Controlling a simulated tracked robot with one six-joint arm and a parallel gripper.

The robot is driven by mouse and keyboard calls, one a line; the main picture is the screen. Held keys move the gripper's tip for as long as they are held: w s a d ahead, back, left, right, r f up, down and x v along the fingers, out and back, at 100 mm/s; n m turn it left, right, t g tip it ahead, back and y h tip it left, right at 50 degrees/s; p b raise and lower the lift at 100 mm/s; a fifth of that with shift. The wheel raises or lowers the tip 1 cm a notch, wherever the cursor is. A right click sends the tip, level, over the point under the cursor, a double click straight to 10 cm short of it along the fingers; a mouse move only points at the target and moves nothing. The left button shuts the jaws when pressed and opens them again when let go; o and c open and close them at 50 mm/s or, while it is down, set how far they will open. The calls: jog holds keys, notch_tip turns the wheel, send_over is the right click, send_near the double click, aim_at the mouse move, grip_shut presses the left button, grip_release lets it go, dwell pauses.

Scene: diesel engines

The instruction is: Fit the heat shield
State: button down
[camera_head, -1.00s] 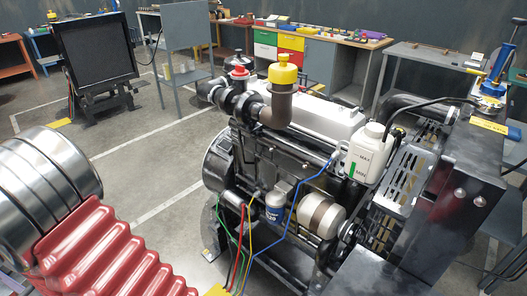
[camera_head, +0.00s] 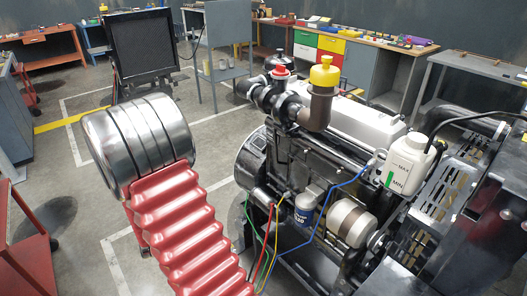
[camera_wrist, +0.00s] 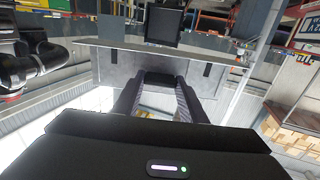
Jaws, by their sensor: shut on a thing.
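My gripper (camera_wrist: 160,82) shows in the wrist view, its two dark fingers shut on a grey bent metal sheet, which looks like the heat shield (camera_wrist: 108,66). The sheet reaches out wide on both sides of the fingers, and a bent edge runs across its far side. The diesel engine (camera_head: 300,165) stands in the middle right of the head view. Its dark turbo and pipework (camera_head: 287,108) carry a red cap, and the upright pipe beside it has a yellow cap (camera_head: 324,72). The gripper and sheet are not visible in the head view.
A white coolant bottle (camera_head: 407,163) and a slotted guard (camera_head: 445,200) are on the engine's right. A black panel on a stand (camera_head: 146,45) and a grey stand (camera_head: 228,28) are behind. A red cart (camera_head: 25,245) is at left. Dark pipework (camera_wrist: 30,60) is left of the sheet.

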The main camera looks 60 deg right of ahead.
jog(key=s+d+m+g+h, duration=0.45)
jog(key=s+d, duration=0.35)
jog(key=d, duration=0.5)
jog(key=s+d+m+g, duration=0.3)
jog(key=s+d+g, duration=0.2)
jog(key=s, duration=0.6)
jog(key=s+d+r+m+g, duration=0.1)
jog(key=s+d+m+g, duration=0.2)
jog(key=s+d, duration=0.6)
jog(key=s+d+m+g, duration=0.4)
jog(key=s+d+g, duration=0.4)
jog(key=s, duration=0.6)
jog(key=shift+s+r, duration=0.15)
jog(key=shift+r, duration=0.1)
jog(key=shift+s, duration=0.1)
jog(key=shift+f, duration=1.85)
jog(key=c, duration=1)
grip_release()
jog(key=shift+a, duration=0.1)
jog(key=shift+a, duration=0.1)
jog(key=shift+c, duration=0.5)
